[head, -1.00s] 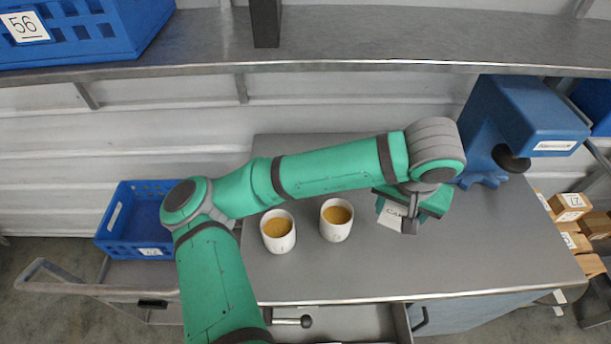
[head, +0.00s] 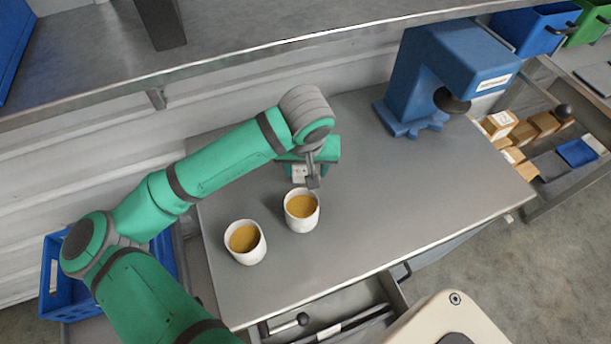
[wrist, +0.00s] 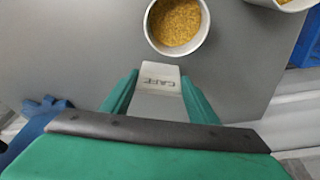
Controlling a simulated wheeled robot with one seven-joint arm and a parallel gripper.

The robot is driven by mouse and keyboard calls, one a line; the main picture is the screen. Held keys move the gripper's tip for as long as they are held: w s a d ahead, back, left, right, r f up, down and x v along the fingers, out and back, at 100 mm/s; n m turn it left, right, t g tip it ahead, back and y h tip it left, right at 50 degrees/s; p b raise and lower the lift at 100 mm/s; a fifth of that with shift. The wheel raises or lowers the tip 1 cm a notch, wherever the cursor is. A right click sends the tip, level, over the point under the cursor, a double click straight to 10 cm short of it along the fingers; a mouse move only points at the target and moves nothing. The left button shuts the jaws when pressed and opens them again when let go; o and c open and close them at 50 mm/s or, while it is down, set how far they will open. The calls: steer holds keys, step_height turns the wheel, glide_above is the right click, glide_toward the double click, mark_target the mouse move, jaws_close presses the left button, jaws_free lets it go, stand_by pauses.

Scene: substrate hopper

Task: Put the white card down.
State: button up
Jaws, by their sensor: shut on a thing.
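In the head view the card (head: 299,173) is mostly hidden by my gripper (head: 305,175), just behind the right-hand white cup. I cannot tell whether the card touches the grey worktop (head: 400,190). Two white cups with yellow-brown grains stand on the worktop, the right cup (head: 301,212) and the left cup (head: 245,243). The right cup is just beyond the card in the wrist view (wrist: 177,24).
A blue machine (head: 440,75) stands at the back right of the worktop. A drawer (head: 345,325) is open below the front edge. A drawer of wooden blocks (head: 520,135) is at the right. A blue crate (head: 60,275) is at the left. The worktop's right part is clear.

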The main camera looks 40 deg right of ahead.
steer(key=shift+s+a+x, duration=0.15)
steer(key=shift+s+x, duration=0.05)
steer(key=shift+x, duration=0.75)
steer(key=shift+s+a+x, duration=0.1)
steer(key=shift+s+x, duration=0.05)
steer(key=shift+x, duration=0.85)
steer(key=shift+f, duration=0.3)
steer(key=o, duration=1)
steer(key=shift+r, duration=0.1)
